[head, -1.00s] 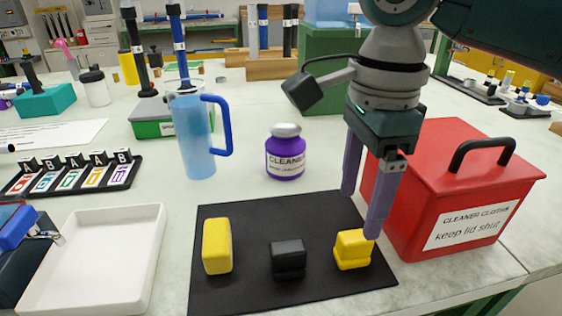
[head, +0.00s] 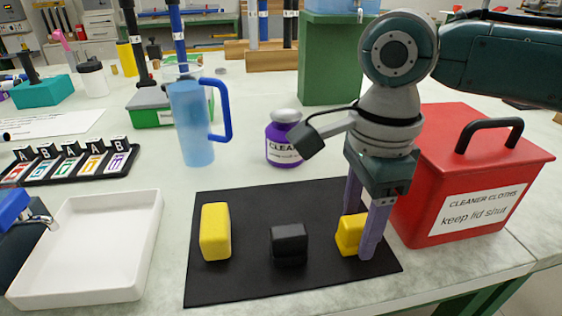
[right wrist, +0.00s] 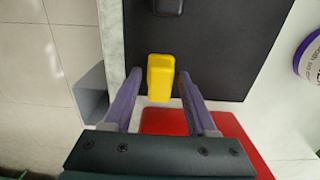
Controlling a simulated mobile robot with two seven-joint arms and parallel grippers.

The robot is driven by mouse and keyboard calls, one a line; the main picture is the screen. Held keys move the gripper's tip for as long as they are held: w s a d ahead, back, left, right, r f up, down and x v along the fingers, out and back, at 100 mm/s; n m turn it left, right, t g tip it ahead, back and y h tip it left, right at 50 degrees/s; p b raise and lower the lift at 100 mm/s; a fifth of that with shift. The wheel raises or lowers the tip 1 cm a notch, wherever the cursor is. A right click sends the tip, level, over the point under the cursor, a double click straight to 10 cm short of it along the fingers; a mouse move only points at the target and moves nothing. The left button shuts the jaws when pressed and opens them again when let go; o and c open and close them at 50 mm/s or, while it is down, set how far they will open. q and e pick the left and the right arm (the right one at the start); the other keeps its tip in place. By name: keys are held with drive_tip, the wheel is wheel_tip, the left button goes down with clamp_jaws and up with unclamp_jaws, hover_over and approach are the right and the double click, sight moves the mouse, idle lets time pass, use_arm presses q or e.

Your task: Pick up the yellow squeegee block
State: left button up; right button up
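The yellow squeegee block (head: 349,234) has a stepped shape and sits on the right part of a black mat (head: 240,283). My right gripper (head: 359,236) points down at it, open, with purple fingers on either side; the near finger hides its right end. In the right wrist view the block (right wrist: 160,77) lies between the spread fingertips (right wrist: 160,78), with a gap on each side. A plain yellow block (head: 215,232) stands at the mat's left, and a black stepped block (head: 289,245) sits between the two. My left gripper is not in view.
A red lidded box (head: 460,190) stands close to the right of my right gripper. A purple cleaner jar (head: 282,150) and a blue-handled jug (head: 190,125) stand behind the mat. An empty white tray (head: 90,285) lies to the left.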

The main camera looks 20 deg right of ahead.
sight(359, 220)
clamp_jaws()
idle(0.3)
wheel_tip(359, 220, up, 20)
drive_tip(key=p, duration=0.6)
drive_tip(key=shift+c, duration=1.3)
unclamp_jaws()
clamp_jaws()
